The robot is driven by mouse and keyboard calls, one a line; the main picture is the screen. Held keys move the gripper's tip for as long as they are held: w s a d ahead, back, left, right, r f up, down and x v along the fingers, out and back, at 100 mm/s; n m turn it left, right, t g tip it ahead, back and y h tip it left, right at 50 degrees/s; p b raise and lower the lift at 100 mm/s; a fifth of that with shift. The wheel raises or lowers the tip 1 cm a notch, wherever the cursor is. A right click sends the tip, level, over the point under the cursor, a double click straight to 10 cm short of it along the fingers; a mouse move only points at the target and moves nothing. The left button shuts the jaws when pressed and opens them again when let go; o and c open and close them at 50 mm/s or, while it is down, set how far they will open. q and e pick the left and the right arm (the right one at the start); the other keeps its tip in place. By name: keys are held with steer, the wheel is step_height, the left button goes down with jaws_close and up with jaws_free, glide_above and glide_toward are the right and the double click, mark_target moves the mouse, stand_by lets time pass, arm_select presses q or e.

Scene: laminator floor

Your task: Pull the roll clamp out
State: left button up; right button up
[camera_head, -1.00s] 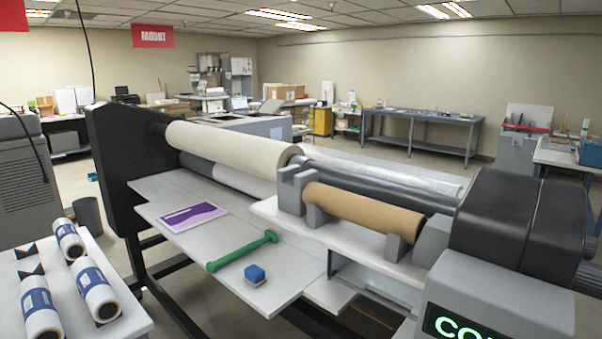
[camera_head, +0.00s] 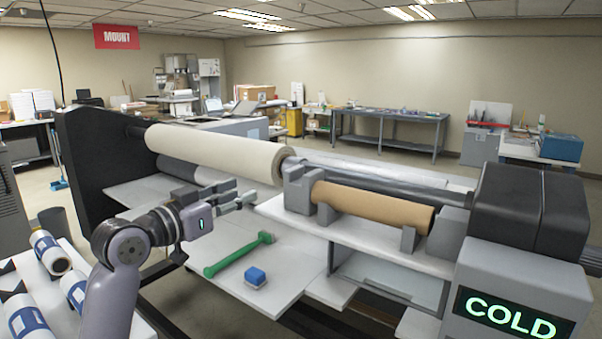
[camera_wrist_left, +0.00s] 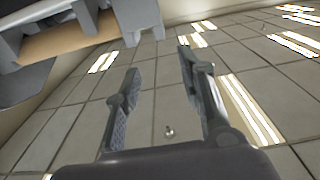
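A grey clamp-like block (camera_head: 298,187) stands at the right end of the cream roll (camera_head: 222,152), on the laminator; I cannot tell for sure that it is the roll clamp. A brown roll (camera_head: 370,207) lies in grey cradles just to its right. My left gripper (camera_head: 243,196) is in front of the cream roll, left of the grey block and apart from it. In the left wrist view its two fingers (camera_wrist_left: 158,65) are spread with nothing between them. The brown roll (camera_wrist_left: 70,38) shows at that view's upper left. My right gripper is out of view.
White rolls with blue labels (camera_head: 50,252) lie at the lower left. The control housing (camera_head: 520,290) reads COLD at the right.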

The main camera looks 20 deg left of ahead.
mark_target(286, 174)
arm_select(q)
steer(key=p+x, duration=0.6)
steer(key=x, duration=1)
steer(key=shift+w+d, duration=0.15)
steer(key=shift+w, duration=0.15)
steer(key=shift+w+d, duration=0.15)
steer(key=shift+w, duration=0.25)
steer(key=shift+f, duration=0.1)
steer(key=shift+c, duration=0.3)
steer(key=c, duration=0.8)
jaws_close()
